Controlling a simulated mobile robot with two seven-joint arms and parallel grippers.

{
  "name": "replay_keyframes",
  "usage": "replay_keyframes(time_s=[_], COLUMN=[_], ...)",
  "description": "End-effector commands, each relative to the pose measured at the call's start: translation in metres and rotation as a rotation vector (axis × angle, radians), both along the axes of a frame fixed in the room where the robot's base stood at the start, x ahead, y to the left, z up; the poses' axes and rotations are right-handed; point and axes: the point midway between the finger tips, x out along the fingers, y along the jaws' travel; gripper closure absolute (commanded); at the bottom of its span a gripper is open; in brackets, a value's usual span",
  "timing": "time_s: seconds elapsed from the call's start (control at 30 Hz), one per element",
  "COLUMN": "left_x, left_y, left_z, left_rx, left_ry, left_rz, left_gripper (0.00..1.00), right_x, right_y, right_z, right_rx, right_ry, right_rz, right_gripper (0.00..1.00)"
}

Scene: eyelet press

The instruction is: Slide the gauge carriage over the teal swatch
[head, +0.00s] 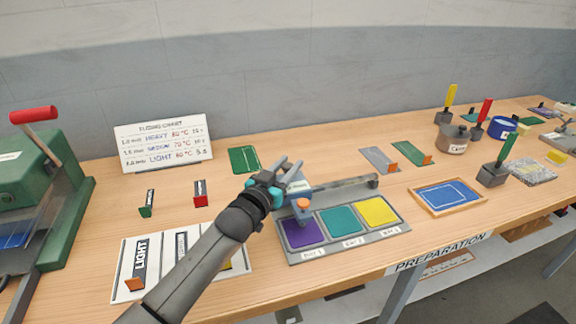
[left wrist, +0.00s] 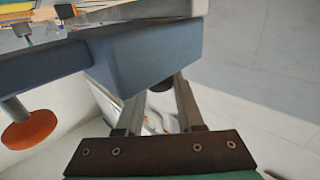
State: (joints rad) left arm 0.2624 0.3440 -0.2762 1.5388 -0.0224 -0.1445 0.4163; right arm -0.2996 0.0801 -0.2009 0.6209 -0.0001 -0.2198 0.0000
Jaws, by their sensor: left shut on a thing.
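A grey gauge tray (head: 330,248) holds a purple swatch (head: 300,233), a teal swatch (head: 341,220) and a yellow swatch (head: 378,211), left to right. A rail (head: 345,184) runs along its back. The blue-grey gauge carriage (head: 298,187) is at the rail's left end, its orange-tipped probe (head: 303,204) above the purple swatch. My left gripper (head: 290,168) is shut on the carriage from behind and partly hides it. In the left wrist view the carriage (left wrist: 150,55) lies at my fingers, with the orange disc (left wrist: 30,130) at left. My right gripper is out of view.
A white card (head: 125,255) with labelled strips lies left of the tray, partly under my arm. A fusing chart (head: 163,143) stands behind, and a green press (head: 50,170) stands far left. A blue framed panel (head: 446,196) lies right of the tray.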

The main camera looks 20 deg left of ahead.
Motion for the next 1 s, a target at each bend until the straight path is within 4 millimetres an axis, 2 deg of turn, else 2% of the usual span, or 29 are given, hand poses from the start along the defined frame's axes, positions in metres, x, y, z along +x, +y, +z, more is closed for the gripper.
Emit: replay_keyframes(time_s=[0.03,0.2,1.0], left_x=[-0.0002,-0.0003,-0.0004], left_y=[-0.0004,-0.0005,-0.0007], left_z=[-0.0003,-0.0004,-0.0008], left_rx=[0.000,0.000,0.000], left_ry=[0.000,0.000,0.001], left_rz=[-0.001,-0.001,-0.001], left_gripper=[0.84,1.00,1.00], right_x=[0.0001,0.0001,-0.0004], right_y=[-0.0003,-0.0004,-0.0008], right_z=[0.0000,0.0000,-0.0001], right_rx=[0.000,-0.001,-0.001], right_ry=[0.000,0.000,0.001], right_rz=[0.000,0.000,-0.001], right_gripper=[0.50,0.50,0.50])
